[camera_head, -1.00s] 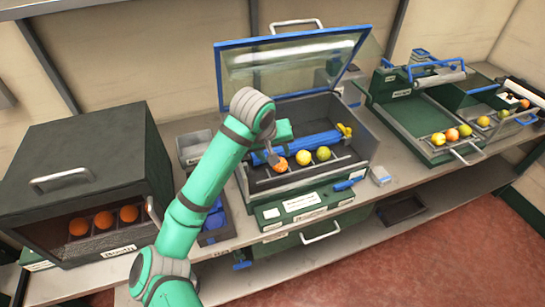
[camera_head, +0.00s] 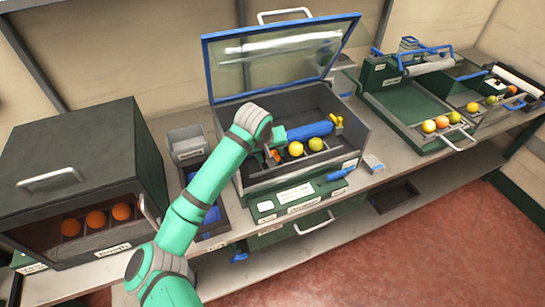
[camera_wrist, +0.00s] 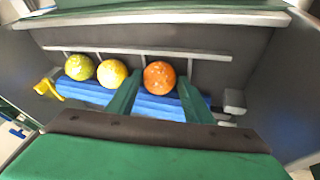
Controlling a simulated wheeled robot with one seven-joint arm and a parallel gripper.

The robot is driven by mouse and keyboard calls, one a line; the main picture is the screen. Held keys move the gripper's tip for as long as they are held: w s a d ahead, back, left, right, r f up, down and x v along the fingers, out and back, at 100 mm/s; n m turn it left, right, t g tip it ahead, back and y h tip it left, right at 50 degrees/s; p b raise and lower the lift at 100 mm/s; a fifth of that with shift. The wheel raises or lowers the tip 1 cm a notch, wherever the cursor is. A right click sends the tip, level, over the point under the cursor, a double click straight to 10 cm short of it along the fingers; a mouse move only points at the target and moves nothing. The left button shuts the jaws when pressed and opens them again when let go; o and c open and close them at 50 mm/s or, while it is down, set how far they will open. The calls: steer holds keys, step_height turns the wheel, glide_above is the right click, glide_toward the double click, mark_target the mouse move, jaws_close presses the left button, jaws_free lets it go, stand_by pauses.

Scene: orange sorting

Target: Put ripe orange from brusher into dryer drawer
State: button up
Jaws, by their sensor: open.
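The brusher (camera_head: 350,165) is the grey open-topped box in the middle of the head view, its clear blue-framed lid raised. A blue roller (camera_head: 308,131) runs along it; the roller also shows in the wrist view (camera_wrist: 85,92). The ripe orange (camera_wrist: 160,77) sits in the row beside a yellow fruit (camera_wrist: 112,73) and a green-yellow one (camera_wrist: 80,68). My gripper (camera_wrist: 157,88) is open, its two green fingers around the orange's sides without visible grip. In the head view my arm partly hides the orange.
The raised lid (camera_head: 283,55) stands behind my arm. A green tray machine (camera_head: 400,105) with several fruits stands at right. A small grey bin (camera_head: 187,142) sits between the dark box and the brusher. A handled drawer (camera_head: 315,222) is below the brusher.

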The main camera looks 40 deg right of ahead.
steer(key=shift+f, duration=0.1)
steer(key=c, duration=0.7)
steer(key=shift+c, duration=0.7)
